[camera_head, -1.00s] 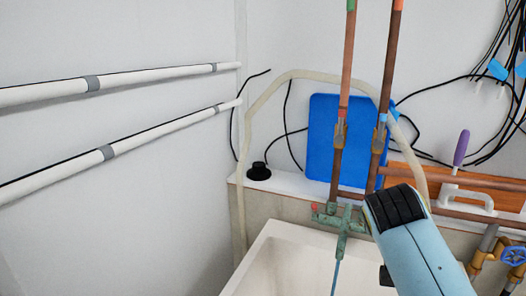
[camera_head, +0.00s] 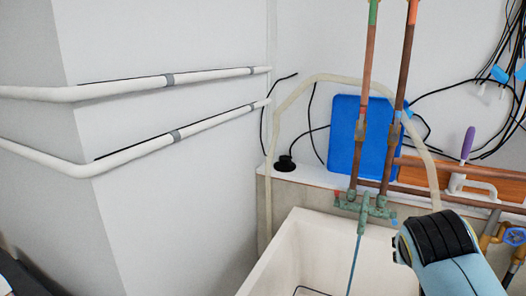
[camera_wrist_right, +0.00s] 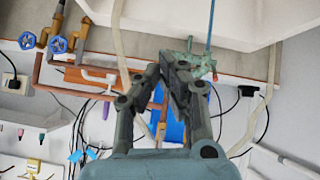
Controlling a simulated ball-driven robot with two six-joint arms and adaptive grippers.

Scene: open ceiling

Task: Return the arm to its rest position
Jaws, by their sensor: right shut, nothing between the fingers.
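My right gripper (camera_wrist_right: 176,85) shows in the right wrist view, with its grey fingers drawn together and nothing held between them. Behind it in that view are the blue board, the pipes and the wall. In the head view only a light blue link of my arm with a black ribbed joint shows at the lower right. The gripper itself is not visible there. My left gripper is in neither view.
A white sink (camera_head: 285,262) with a green tap (camera_head: 366,207) stands beside my arm. Copper pipes (camera_head: 398,95), a blue board (camera_head: 345,135), a purple-handled tool (camera_head: 468,143) and blue-handled valves (camera_wrist_right: 57,45) are close behind. White pipes (camera_head: 215,78) run along the left wall.

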